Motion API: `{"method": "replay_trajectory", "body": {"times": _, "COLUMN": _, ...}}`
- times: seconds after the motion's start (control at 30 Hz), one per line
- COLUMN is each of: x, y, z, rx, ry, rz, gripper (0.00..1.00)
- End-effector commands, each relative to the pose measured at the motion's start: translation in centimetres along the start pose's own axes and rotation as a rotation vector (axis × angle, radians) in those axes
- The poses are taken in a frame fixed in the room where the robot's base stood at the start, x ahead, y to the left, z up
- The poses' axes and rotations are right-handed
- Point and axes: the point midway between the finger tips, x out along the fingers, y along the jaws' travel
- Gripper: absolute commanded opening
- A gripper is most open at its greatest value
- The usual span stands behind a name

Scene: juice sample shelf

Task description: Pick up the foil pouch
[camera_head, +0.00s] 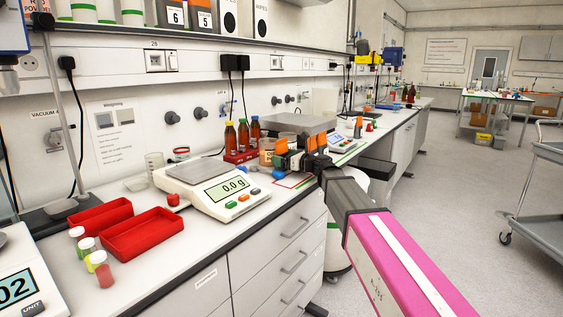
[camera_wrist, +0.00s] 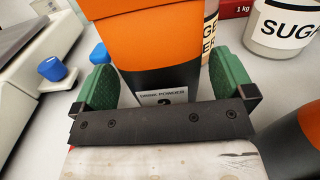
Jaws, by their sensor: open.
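An orange and black pouch (camera_wrist: 160,55) labelled "DRINK POWDER" with a 2 stands upright in the wrist view, between the green finger pads of my gripper (camera_wrist: 163,88). The fingers are apart, with one pad on each side of the pouch. Whether either pad touches it I cannot tell. A second orange and black pouch (camera_wrist: 298,140) is partly in view at lower right. In the head view my gripper (camera_head: 291,160) is at the bench among several orange-topped pouches (camera_head: 310,143), and it hides their lower parts.
In the head view, a white balance (camera_head: 215,188), a red rack with brown bottles (camera_head: 240,156) and red trays (camera_head: 140,234) occupy the bench left of my gripper.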

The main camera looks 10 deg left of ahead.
Motion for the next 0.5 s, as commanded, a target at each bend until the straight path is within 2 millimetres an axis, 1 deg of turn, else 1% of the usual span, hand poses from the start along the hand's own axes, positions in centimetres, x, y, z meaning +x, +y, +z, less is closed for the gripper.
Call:
{"method": "replay_trajectory", "body": {"times": 0.03, "x": 0.87, "y": -0.20, "z": -0.01, "rx": 0.000, "ry": 0.000, "rz": 0.000, "gripper": 1.00}}
{"method": "replay_trajectory", "body": {"times": 0.1, "x": 1.37, "y": -0.14, "z": -0.02, "rx": 0.000, "ry": 0.000, "rz": -0.001, "gripper": 1.00}}
{"method": "replay_trajectory", "body": {"times": 0.33, "x": 1.42, "y": -0.04, "z": -0.03, "rx": 0.000, "ry": 0.000, "rz": -0.001, "gripper": 1.00}}
{"method": "replay_trajectory", "body": {"times": 0.37, "x": 1.41, "y": -0.04, "z": -0.02, "rx": 0.000, "ry": 0.000, "rz": -0.001, "gripper": 0.90}}
{"method": "replay_trajectory", "body": {"times": 0.4, "x": 1.41, "y": -0.04, "z": -0.02, "rx": 0.000, "ry": 0.000, "rz": -0.001, "gripper": 0.77}}
{"method": "replay_trajectory", "body": {"times": 0.5, "x": 1.41, "y": -0.04, "z": -0.02, "rx": 0.000, "ry": 0.000, "rz": -0.001, "gripper": 0.48}}
